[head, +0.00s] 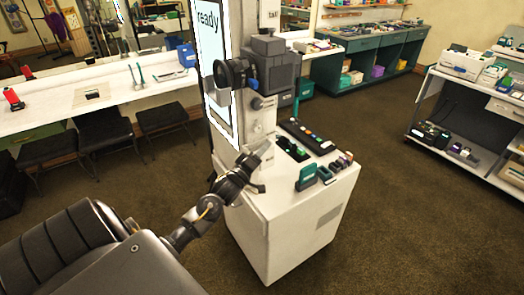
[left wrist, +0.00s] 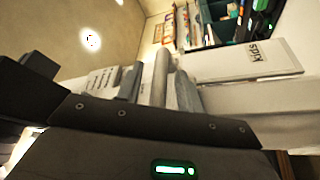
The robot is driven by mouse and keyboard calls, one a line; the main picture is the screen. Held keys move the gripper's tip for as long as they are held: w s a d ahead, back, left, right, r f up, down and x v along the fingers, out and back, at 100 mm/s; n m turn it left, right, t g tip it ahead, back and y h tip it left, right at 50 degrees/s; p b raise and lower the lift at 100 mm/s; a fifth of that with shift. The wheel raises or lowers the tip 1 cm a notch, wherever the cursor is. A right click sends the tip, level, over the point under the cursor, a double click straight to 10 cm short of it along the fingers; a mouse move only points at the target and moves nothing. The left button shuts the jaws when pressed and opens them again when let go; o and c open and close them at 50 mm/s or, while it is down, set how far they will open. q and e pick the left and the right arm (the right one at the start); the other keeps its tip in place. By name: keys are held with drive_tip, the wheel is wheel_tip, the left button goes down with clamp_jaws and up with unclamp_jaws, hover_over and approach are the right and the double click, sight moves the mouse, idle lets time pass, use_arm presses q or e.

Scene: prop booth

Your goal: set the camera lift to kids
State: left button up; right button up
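The camera (head: 232,74) sits on a grey carriage block (head: 272,68) on the white column of the booth. A label ending in capitals shows near the column top. A "kids" label (left wrist: 258,50) lies on a pale panel in the left wrist view. My left gripper (head: 262,150) is in front of the lower column, below the knob. In the left wrist view, a pale grey rod-like shape (left wrist: 161,72) stands by the fingers; I cannot tell whether they hold it. My right gripper does not show.
The tall screen (head: 211,40) reading "ready" stands left of the column. The white cabinet (head: 285,225) carries a green block (head: 306,176), a dark button strip (head: 311,137) and small items. A counter with stools is at left; a shelf cart (head: 455,105) is at right. Carpet between is clear.

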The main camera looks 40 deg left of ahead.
use_arm(q)
clamp_jaws()
wheel_tip(320, 180, down, 14)
drive_tip(key=b, duration=0.8)
drive_tip(key=shift+d+r, duration=0.15)
drive_tip(key=shift+r, duration=0.1)
drive_tip(key=shift+s+f, duration=0.1)
drive_tip(key=shift+c, duration=1.7)
unclamp_jaws()
drive_tip(key=o, duration=0.3)
drive_tip(key=shift+o, duration=0.2)
